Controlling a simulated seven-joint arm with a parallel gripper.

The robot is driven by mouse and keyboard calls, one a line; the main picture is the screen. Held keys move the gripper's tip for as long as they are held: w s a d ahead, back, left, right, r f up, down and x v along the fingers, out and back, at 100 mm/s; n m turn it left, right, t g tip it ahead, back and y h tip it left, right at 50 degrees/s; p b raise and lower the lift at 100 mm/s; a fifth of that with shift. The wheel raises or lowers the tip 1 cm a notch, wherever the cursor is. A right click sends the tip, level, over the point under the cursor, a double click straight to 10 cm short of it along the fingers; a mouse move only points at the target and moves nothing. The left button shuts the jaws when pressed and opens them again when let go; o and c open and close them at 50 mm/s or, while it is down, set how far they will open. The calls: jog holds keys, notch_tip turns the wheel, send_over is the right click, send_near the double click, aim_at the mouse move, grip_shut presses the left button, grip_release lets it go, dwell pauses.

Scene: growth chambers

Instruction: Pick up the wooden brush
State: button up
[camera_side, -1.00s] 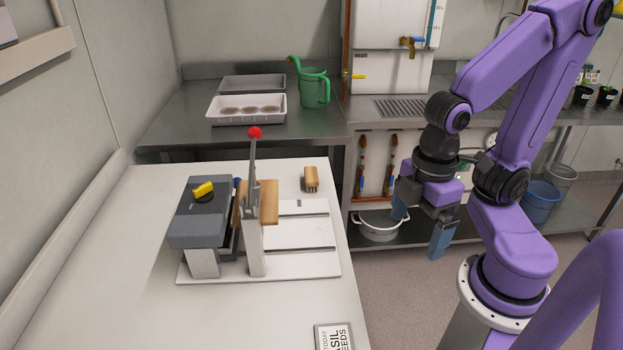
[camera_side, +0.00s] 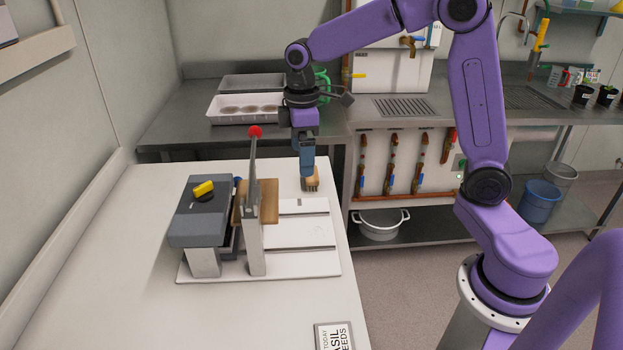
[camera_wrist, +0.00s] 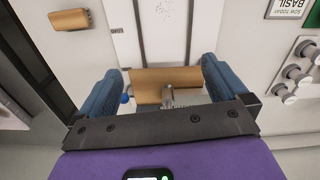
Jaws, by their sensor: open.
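The wooden brush (camera_side: 314,182) lies on the white table near its back right edge, partly hidden behind my gripper's fingers in the side view. It is a small tan block with darker bristles. In the wrist view the brush (camera_wrist: 69,19) shows at the upper left, outside the space between the fingers. My gripper (camera_side: 308,176) points down over the table, open and empty. Both blue fingers show apart in the wrist view (camera_wrist: 165,88), with nothing held between them. The side view does not make clear its exact height above the brush.
A press with a red-knobbed lever (camera_side: 255,132) and a wooden block (camera_side: 268,205) stands left of the brush. The block also shows beyond the fingers in the wrist view (camera_wrist: 150,88). A BASIL seeds sign (camera_side: 334,336) lies at the front. The table's left front is clear.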

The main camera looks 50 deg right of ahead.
jog(key=w+d+f+m, duration=0.1)
jog(key=w+d+f, duration=0.1)
jog(key=w+d, duration=0.5)
jog(key=w+d+f, duration=0.1)
jog(key=w+d, duration=0.4)
jog(key=d, duration=0.5)
notch_tip(320, 180, down, 17)
jog(key=shift+s+a+f, duration=0.1)
jog(key=shift+s+f, duration=0.05)
jog(key=shift+c, duration=0.3)
jog(key=c, duration=0.7)
jog(key=shift+r, duration=0.85)
jog(key=s+a+r, duration=0.1)
jog(key=s+r, duration=0.2)
jog(key=s, duration=0.1)
jog(key=s+a+r, duration=0.1)
jog(key=s+r, duration=0.3)
jog(key=s, duration=0.1)
jog(key=s+a+r, duration=0.1)
jog(key=s+r, duration=0.3)
jog(key=shift+s+a+r, duration=0.15)
jog(key=shift+s+a, duration=0.05)
jog(key=shift+s, duration=0.1)
